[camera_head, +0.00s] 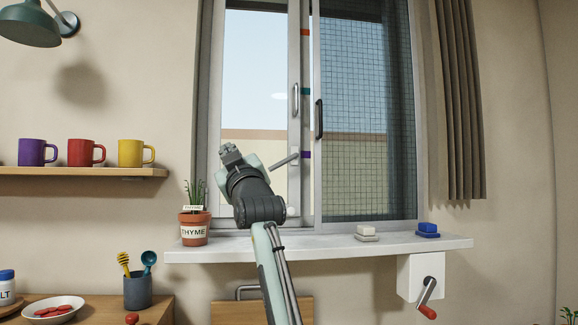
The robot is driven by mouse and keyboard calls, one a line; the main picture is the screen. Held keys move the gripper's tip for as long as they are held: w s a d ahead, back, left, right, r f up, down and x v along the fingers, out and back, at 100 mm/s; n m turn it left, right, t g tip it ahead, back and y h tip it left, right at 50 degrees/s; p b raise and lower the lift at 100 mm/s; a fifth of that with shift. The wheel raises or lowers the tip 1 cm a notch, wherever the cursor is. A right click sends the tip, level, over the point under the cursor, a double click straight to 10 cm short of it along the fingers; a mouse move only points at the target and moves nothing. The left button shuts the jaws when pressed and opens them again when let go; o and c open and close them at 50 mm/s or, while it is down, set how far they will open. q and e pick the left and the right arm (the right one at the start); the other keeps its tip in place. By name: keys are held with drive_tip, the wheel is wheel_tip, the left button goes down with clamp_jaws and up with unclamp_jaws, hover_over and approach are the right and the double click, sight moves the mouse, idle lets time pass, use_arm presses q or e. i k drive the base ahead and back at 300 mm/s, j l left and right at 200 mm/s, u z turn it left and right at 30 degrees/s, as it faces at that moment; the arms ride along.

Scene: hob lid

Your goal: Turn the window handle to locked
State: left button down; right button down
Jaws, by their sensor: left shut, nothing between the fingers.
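The window handle, a grey lever (284,160), sits on the white inner sash frame. It slants down and left from its pivot, close to the purple mark (306,155). My left gripper (229,150) is shut and empty, left of the lever and in front of the left pane. Its body is close to the lever's lower end; I cannot tell whether they touch. My right gripper is out of view.
A silver pull (295,100) and a black pull (319,119) stand above the lever. A red-handled crank (428,297) hangs below right.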

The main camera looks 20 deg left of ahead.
sight(283, 161)
drive_tip(key=i, duration=1.05)
